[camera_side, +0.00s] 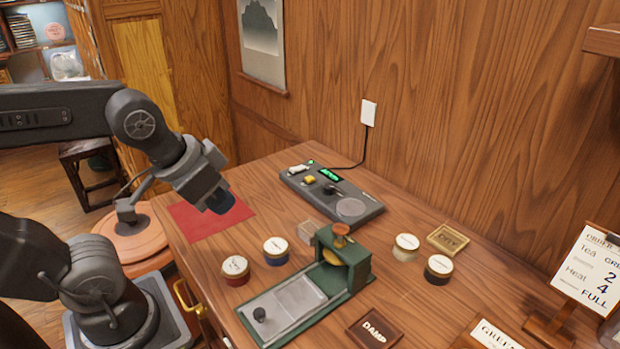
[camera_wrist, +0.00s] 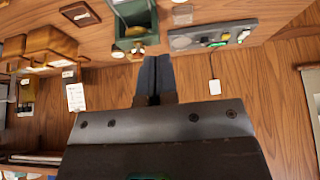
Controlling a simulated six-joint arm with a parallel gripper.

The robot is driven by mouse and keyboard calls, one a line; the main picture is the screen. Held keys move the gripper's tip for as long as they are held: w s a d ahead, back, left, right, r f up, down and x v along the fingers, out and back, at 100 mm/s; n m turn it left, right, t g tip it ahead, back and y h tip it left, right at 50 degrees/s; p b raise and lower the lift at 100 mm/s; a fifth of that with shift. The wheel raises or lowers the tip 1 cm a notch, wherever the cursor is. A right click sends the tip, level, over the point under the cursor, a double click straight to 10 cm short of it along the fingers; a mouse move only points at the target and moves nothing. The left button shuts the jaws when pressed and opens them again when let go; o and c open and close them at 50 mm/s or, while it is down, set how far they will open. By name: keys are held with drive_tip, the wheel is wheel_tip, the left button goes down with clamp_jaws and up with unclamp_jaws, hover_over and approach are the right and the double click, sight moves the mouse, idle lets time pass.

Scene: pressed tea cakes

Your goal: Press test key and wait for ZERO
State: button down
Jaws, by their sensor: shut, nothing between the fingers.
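A grey instrument (camera_side: 345,210) lies at the back of the table, with a lit green display (camera_side: 329,174), a yellow key (camera_side: 309,180), a white switch (camera_side: 298,169), a black knob and a round pad. The display's text is too small to read, and I cannot tell which control is the test key. My gripper (camera_side: 220,202) is shut and empty, above the red mat and left of the instrument, touching no control. The wrist view shows the shut fingers (camera_wrist: 155,62) and the instrument (camera_wrist: 198,41) beyond them, upper right.
A green press (camera_side: 345,270) stands in front of the instrument. Several labelled round tins (camera_side: 236,268) flank it. A DRY tray (camera_side: 448,238), a DAMP tray (camera_side: 374,330) and an order card (camera_side: 590,270) lie to the right. The red mat (camera_side: 205,220) is bare.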

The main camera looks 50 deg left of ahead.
drive_tip(key=w+r+n+h, duration=0.2)
drive_tip(key=w+n, duration=0.4)
drive_tip(key=w, duration=0.5)
drive_tip(key=n+t+h, duration=0.2)
drive_tip(key=n+t, duration=0.1)
drive_tip(key=n, duration=1.3)
hover_over(309, 179)
wheel_tip(309, 179, down, 9)
drive_tip(key=shift+w+a, duration=0.1)
drive_tip(key=shift+f, duration=4.35)
drive_tip(key=shift+f, duration=0.1)
